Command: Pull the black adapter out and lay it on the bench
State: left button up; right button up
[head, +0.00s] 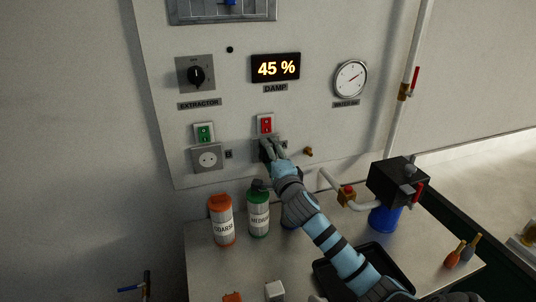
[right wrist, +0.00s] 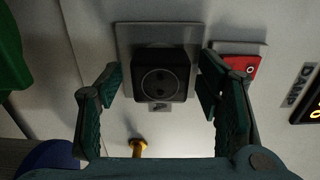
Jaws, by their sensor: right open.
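The black adapter (right wrist: 160,78) sits plugged into a grey wall socket plate (right wrist: 126,35) in the right wrist view; round holes show on its front face. My right gripper (right wrist: 162,74) is open, with one finger on each side of the adapter and visible gaps between. In the head view my right gripper (head: 272,150) is at the panel just below the red switch (head: 265,124) and largely hides the adapter. The bench (head: 210,275) lies below the panel. My left gripper is not in view.
An orange-capped bottle (head: 221,222) and a green-capped bottle (head: 258,215) stand on the bench below the panel. A black tray (head: 322,274) lies partly under my right arm. A pipe with a black box (head: 398,181) stands at the right. Another socket (head: 207,158) is left of my gripper.

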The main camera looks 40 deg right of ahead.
jog(key=shift+c, duration=0.6)
grip_shut()
jog(key=shift+s, duration=0.15)
jog(key=shift+v, duration=2.9)
